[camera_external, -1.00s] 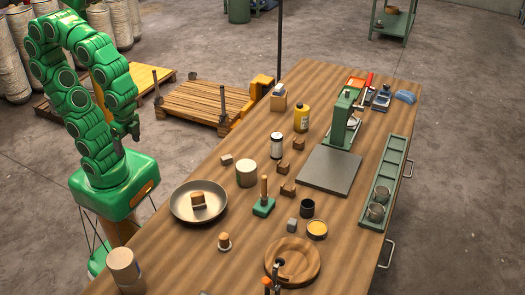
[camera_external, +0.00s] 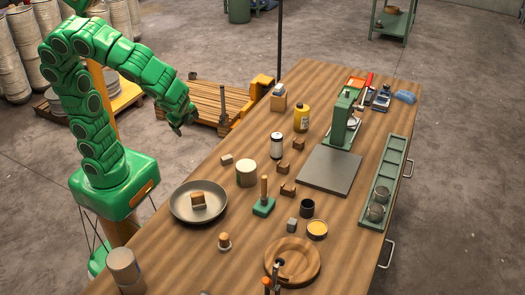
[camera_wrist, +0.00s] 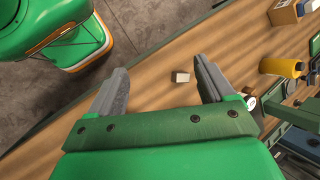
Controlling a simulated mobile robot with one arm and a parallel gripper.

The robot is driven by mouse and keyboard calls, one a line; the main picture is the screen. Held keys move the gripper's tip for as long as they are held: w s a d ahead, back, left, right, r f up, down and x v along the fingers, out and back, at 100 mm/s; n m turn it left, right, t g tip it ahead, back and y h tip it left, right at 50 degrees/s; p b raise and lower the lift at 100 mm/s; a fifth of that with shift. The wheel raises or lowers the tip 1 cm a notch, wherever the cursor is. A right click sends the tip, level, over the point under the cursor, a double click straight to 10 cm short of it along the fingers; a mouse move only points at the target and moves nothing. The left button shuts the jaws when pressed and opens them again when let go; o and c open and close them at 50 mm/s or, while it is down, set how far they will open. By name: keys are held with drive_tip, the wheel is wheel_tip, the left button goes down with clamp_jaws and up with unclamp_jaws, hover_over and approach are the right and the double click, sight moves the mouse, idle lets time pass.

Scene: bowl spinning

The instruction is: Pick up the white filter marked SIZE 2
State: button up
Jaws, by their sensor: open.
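I cannot read a SIZE 2 mark on anything. A pale cylinder (camera_external: 246,173) stands upright on the table's left half, and a white jar with a dark top (camera_external: 276,146) stands behind it to the right; I cannot tell whether either is the filter. A small pale block (camera_external: 227,160) lies near the table's left edge; it also shows in the wrist view (camera_wrist: 181,77), between the fingers in the picture but apart from them. My gripper (camera_external: 179,128) hangs beyond the table's left edge in the external view. It is open and empty, with both fingers spread in the wrist view (camera_wrist: 158,78).
A pan (camera_external: 182,211) holding a brown block, a green-based stamp (camera_external: 264,203) and a round wooden board (camera_external: 305,255) stand on the near part. A yellow bottle (camera_external: 302,117), a green press (camera_external: 341,120) and a grey plate (camera_external: 329,171) stand farther right.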

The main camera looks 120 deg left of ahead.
drive_tip(key=w+a+m+y, duration=0.5)
drive_tip(key=w+a+m, duration=0.1)
drive_tip(key=w+a, duration=0.7)
drive_tip(key=m+t+y, duration=0.2)
drive_tip(key=m+y, duration=0.1)
drive_tip(key=m, duration=0.5)
hover_over(274, 146)
wheel_tip(274, 146, down, 8)
drive_tip(key=shift+d+f, duration=0.1)
drive_tip(key=shift+f, duration=2)
drive_tip(key=f, duration=0.2)
drive_tip(key=shift+a+f, duration=0.2)
drive_tip(key=shift+f, duration=0.15)
drive_tip(key=shift+x, duration=0.95)
drive_tip(key=shift+a+f, duration=0.1)
drive_tip(key=shift+a, duration=0.2)
